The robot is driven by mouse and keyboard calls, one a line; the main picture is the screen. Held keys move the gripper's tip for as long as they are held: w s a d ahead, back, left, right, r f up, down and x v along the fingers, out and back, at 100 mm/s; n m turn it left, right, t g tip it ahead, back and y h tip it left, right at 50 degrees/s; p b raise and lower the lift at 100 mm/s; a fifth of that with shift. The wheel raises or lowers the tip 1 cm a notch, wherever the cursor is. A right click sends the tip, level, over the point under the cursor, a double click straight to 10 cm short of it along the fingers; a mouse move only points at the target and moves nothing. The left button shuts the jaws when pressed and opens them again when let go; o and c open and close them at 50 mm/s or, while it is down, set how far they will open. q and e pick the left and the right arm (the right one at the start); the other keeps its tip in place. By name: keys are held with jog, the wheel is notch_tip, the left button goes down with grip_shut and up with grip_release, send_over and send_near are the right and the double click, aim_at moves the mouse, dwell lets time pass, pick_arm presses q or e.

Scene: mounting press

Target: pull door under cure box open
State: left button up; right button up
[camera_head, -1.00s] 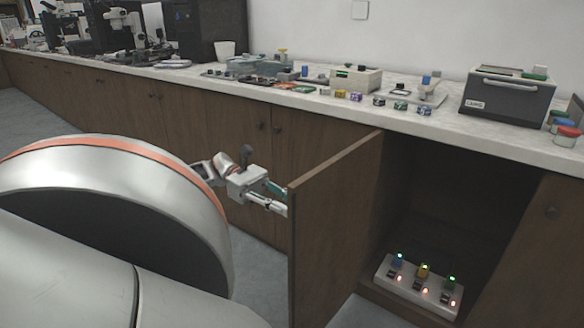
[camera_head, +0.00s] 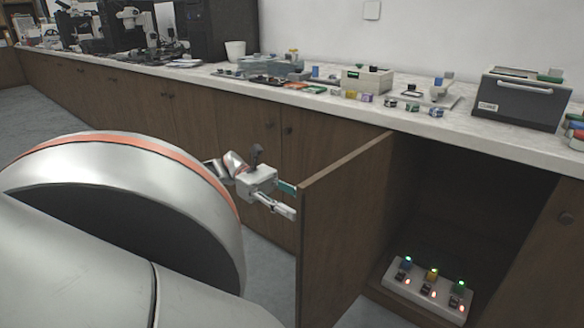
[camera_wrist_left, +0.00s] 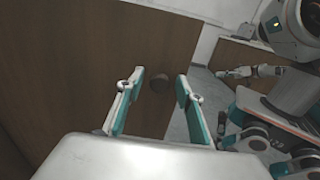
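The brown cabinet door (camera_head: 335,225) under the grey cure box (camera_head: 519,100) stands wide open, swung out toward me. My left gripper (camera_head: 287,200) is at the door's outer face, near its free edge. In the left wrist view my left gripper (camera_wrist_left: 160,88) has its two fingers spread apart. A dark round knob (camera_wrist_left: 157,83) on the door (camera_wrist_left: 75,70) shows between and beyond the fingers, with no visible grip on it. A small arm end at the right of the wrist view may be my right gripper (camera_wrist_left: 238,72); its fingers are too small to read.
Inside the open cabinet (camera_head: 455,215) sits a white panel (camera_head: 428,290) with lit coloured buttons. The pale countertop (camera_head: 480,135) above carries small coloured blocks, a beige box (camera_head: 367,80) and a white cup (camera_head: 235,51). Bare floor (camera_head: 265,265) lies left of the door.

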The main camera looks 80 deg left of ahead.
pick_arm(q)
jog(key=v, duration=1.2)
jog(key=shift+w, duration=0.1)
